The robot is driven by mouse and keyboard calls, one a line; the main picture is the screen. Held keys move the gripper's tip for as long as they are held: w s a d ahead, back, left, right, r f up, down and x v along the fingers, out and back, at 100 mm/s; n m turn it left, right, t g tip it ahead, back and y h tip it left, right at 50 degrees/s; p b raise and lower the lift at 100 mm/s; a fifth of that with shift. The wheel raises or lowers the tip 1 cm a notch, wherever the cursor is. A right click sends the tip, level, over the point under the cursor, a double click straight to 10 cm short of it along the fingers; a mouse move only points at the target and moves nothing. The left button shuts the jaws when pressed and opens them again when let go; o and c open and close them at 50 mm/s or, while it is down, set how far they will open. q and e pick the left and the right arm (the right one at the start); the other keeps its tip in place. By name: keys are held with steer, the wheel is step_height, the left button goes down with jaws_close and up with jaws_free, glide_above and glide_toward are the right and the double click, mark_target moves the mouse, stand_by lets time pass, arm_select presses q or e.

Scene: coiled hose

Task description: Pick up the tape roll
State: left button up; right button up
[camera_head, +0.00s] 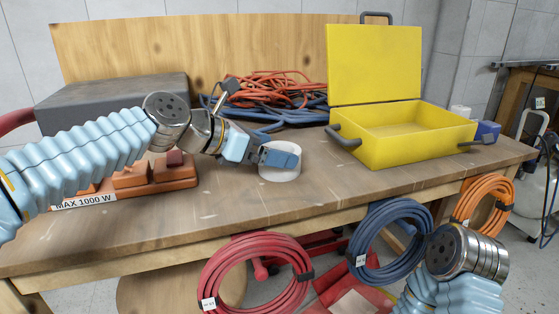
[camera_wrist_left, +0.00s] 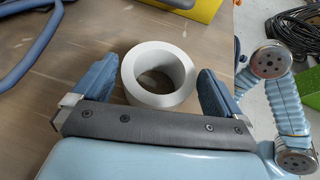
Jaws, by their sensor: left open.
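The tape roll is a white ring lying flat on the wooden workbench. In the wrist view the tape roll (camera_wrist_left: 130,72) sits between the two blue fingers of my open left gripper (camera_wrist_left: 158,88), with a gap to the right finger and the left finger close to its side. In the head view the tape roll (camera_head: 280,174) is partly hidden behind my left gripper (camera_head: 281,157), which reaches over it from the left. I cannot tell whether either finger touches it. In the head view my right arm shows at the lower right, but its gripper is out of frame.
An open yellow toolbox (camera_head: 400,135) stands right of the tape roll. Coiled blue and orange hoses (camera_head: 275,92) lie behind it. An orange power strip (camera_head: 150,180) is at left. Red (camera_head: 258,275), blue (camera_head: 390,240) and orange coils hang at the workbench (camera_head: 330,195) front.

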arm_select(q)
steer(key=shift+c, duration=0.2)
steer(key=c, duration=0.7)
steer(key=shift+r, duration=0.1)
